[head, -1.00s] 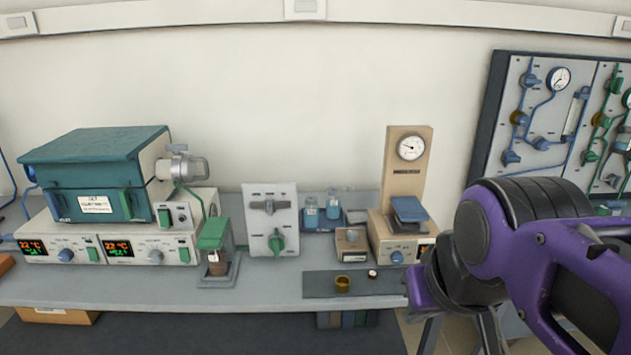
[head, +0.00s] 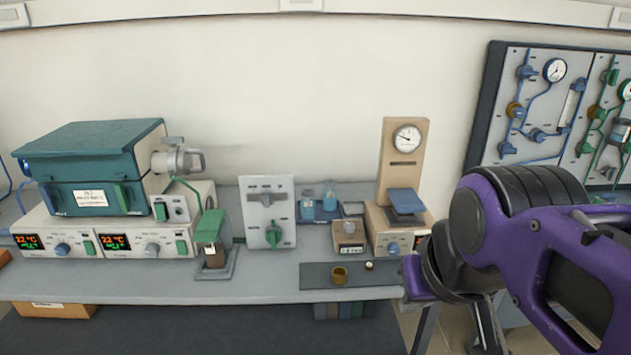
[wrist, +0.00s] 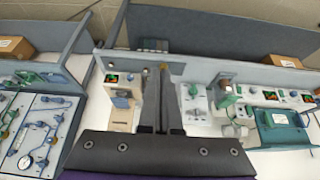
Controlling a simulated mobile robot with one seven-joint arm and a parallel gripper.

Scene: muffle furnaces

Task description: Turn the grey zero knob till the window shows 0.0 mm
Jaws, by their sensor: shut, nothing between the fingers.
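The beige instrument (head: 403,150) stands at the bench's right end, with a round dial on its column and a blue platform below. A small blue-grey knob (head: 393,248) and an orange-lit window (head: 420,241) are on its front base; I cannot tell whether this is the zero knob, and the reading is too small to make out. The beige instrument (wrist: 122,115) also shows in the wrist view, left of my fingers. My gripper (wrist: 158,70) is shut and empty, apart from the knob. In the head view my arm covers the area right of the instrument.
A small beige box (head: 348,236) stands left of the instrument. A brass cup (head: 340,275) is on the dark mat (head: 318,281) in front. A grey panel with a green knob (head: 274,236) and the teal furnace (head: 95,165) are farther left. A valve board (head: 530,100) hangs at right.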

